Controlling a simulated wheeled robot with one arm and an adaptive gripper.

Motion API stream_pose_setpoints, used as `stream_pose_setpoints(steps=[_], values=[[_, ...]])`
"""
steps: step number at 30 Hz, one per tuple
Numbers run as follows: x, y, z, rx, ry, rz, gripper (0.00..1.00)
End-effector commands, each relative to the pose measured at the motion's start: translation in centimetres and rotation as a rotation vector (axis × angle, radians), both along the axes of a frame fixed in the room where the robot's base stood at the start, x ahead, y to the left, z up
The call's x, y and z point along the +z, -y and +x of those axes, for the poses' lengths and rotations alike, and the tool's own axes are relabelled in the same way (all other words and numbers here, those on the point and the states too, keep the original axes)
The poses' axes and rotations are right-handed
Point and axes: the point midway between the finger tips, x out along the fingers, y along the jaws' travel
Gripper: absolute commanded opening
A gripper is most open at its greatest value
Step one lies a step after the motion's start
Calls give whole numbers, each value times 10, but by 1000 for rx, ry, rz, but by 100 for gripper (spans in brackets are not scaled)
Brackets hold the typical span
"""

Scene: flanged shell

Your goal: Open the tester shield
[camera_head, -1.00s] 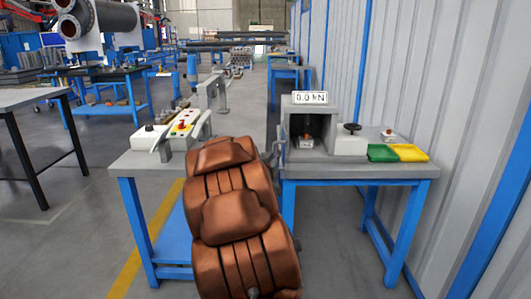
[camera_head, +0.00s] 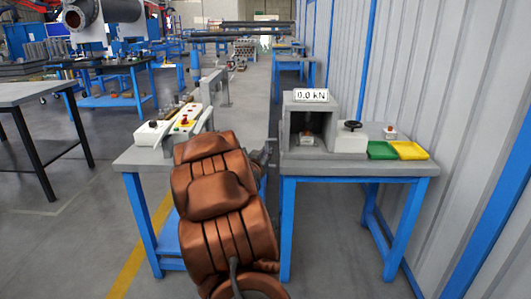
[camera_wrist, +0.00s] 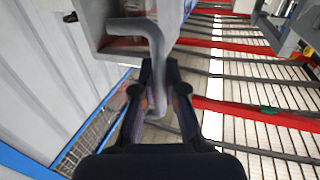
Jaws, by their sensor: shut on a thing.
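The tester (camera_head: 334,140) is a grey box with a dark open-fronted chamber and a "0.0 kN" display (camera_head: 310,95) on top. It stands on the right bench. In the wrist view a bent grey bar handle (camera_wrist: 155,38) runs from a grey box-like part down between my fingers. My gripper (camera_wrist: 160,70) is shut on this handle. In the head view my gripper (camera_head: 268,152) is small at the tester's left side, partly hidden behind my copper-coloured arm. The shield panel itself is hard to make out, so I cannot tell how far it stands open.
A black handwheel (camera_head: 352,125), a green tray (camera_head: 382,150) and a yellow tray (camera_head: 409,150) are right of the chamber. A left bench (camera_head: 140,158) carries a control box with a red button (camera_head: 185,122). A corrugated wall (camera_head: 440,80) bounds the right side.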

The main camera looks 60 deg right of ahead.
Motion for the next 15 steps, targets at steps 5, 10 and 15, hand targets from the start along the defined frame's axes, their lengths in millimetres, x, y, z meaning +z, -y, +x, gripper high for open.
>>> stream_pose_setpoints(steps=[5, 10, 15], values=[[2, 0, 1, 1, 1, -3, 13], [1, 0, 1, 1, 0, -2, 22], [1, 0, 0, 1, 0, -1, 22]])
